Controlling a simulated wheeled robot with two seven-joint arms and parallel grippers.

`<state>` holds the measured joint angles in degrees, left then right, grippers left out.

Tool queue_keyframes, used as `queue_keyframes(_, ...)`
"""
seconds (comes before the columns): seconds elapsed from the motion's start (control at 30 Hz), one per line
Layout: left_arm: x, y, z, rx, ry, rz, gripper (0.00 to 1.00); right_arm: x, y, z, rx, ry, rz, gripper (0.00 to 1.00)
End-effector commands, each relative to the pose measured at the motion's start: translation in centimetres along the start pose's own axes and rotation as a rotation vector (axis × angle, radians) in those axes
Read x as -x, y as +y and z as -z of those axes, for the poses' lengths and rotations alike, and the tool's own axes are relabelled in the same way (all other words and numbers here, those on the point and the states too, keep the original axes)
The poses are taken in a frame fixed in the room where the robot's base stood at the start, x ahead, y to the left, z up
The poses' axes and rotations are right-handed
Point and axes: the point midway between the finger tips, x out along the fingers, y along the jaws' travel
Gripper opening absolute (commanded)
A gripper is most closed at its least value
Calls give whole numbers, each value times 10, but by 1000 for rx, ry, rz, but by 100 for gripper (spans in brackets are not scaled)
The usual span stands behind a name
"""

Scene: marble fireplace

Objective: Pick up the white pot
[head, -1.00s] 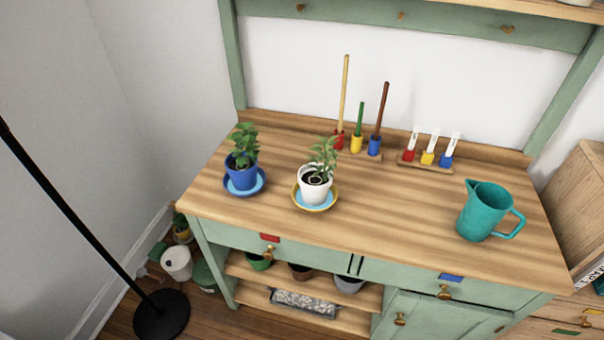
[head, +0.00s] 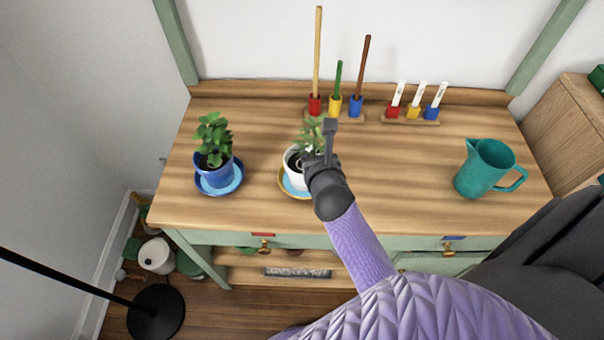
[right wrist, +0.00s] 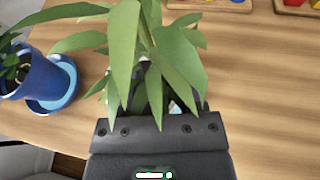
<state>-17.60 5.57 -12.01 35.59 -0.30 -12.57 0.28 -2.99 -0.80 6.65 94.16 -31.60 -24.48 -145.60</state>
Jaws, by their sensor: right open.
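The white pot (head: 292,168) holds a leafy green plant and stands on a yellow saucer with a blue inside (head: 284,187) on the wooden bench top. My right gripper (head: 330,135) is open and reaches over the pot's right side, covering part of the pot and plant. In the right wrist view the plant's leaves (right wrist: 150,50) hang in front of my right gripper (right wrist: 158,105) and hide its fingers, so I cannot tell whether they touch the pot. My left gripper is not in view.
A blue potted plant (head: 213,172) on a blue saucer stands to the left. A teal jug (head: 484,168) stands at the right. Colored peg stands (head: 335,116) and a tube rack (head: 411,118) line the back. The middle right of the bench is clear.

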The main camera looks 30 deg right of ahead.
Motion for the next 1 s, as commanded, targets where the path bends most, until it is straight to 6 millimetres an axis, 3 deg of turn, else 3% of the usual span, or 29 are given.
queue_keyframes(0.23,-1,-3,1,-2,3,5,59,-5,0,-1,1,0,0,53)
queue_keyframes(0.5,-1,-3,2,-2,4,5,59,-4,0,0,0,1,-1,0)
queue_keyframes(1.0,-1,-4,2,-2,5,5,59,-4,0,0,0,1,-1,0)
